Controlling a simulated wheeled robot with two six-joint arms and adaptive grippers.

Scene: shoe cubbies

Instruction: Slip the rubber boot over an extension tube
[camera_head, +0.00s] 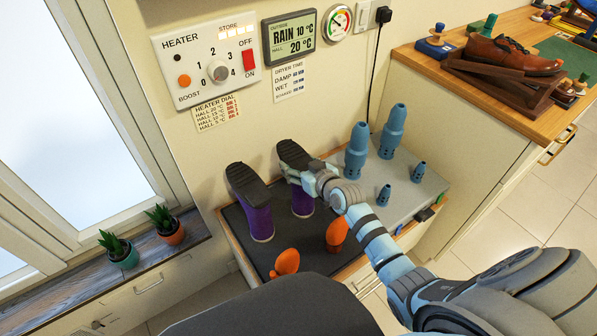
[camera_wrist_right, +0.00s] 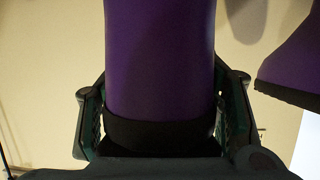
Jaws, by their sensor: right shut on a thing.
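Two purple boots with black soles stand upside down on the dark mat, a left one (camera_head: 258,218) and a right one (camera_head: 302,203). In the right wrist view, the purple shaft (camera_wrist_right: 160,60) and a black band lie between the two fingers. The other boot (camera_wrist_right: 295,60) shows at the right edge there. Two tall blue extension tubes (camera_head: 357,150) and two small ones (camera_head: 384,195) stand upright on the grey top, apart from the held boot. My left gripper is out of view.
Two orange objects (camera_head: 285,262) sit at the front of the dark mat (camera_head: 255,255). Heater panel (camera_head: 206,66) and display hang on the wall behind. A wooden counter (camera_head: 470,90) with a brown shoe stands right. Potted plants (camera_head: 120,250) line the left sill.

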